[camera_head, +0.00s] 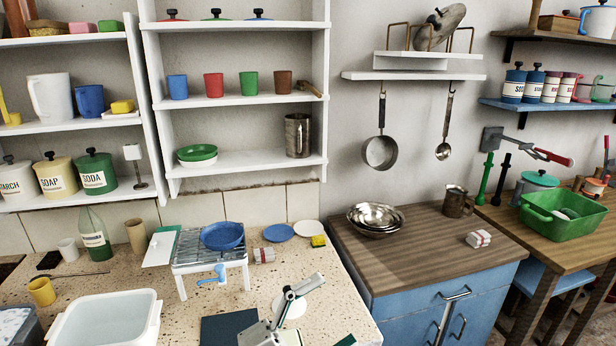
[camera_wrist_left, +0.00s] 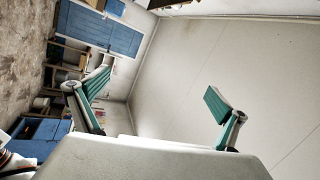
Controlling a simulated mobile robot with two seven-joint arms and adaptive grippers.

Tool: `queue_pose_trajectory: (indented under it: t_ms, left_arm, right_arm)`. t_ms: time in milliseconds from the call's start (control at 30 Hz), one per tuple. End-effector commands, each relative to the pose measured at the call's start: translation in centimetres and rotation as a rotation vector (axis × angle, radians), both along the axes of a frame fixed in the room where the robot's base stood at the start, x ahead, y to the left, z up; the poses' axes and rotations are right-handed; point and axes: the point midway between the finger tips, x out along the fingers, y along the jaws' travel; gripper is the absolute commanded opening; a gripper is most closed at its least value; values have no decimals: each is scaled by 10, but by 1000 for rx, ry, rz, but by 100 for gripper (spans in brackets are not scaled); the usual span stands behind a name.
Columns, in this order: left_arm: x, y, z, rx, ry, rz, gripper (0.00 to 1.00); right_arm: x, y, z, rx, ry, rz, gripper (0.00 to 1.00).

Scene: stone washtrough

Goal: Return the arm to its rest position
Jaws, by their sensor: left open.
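My left gripper (camera_head: 318,310) shows at the bottom middle of the head view, over the front of the speckled stone counter (camera_head: 345,295). Its grey links and a dark teal pad are partly cut off by the lower edge. In the left wrist view the left gripper (camera_wrist_left: 156,94) has its two teal-padded fingers wide apart, with nothing between them. Behind them are a bare pale wall and, to the left, blue furniture and floor. My right gripper is in neither view.
A white rack (camera_head: 247,275) with a blue bowl (camera_head: 222,235) on it stands left of the gripper. A white basin (camera_head: 150,328) is at the lower left. A blue cabinet (camera_head: 400,305) with a wooden top stands to the right. Loaded shelves (camera_head: 235,103) line the wall behind.

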Motion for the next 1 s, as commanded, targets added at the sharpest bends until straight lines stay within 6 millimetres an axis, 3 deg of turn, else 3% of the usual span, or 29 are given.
queue_pose_trajectory:
  t_ms: [133, 267, 367, 467, 600, 700, 800, 1000]
  left_arm:
    - [21, 48, -54, -126, 309, 203, 100]
    - [23, 100, -120, -211, 586, 381, 100]
    - [10, 139, -175, -262, 786, 509, 100]
    - [-16, 175, -229, -301, 973, 624, 100]
    - [-64, 219, -296, -340, 1204, 769, 100]
    - [-101, 243, -331, -359, 1335, 851, 100]
    - [-129, 259, -354, -369, 1425, 908, 100]
    - [-154, 271, -372, -378, 1498, 954, 100]
  right_arm:
    - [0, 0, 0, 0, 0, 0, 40]
    - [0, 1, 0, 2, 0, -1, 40]
    - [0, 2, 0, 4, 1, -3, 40]
    - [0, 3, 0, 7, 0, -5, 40]
    - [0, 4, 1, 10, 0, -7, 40]
    - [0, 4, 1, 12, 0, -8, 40]
    - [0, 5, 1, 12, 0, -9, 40]
    - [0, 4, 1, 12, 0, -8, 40]
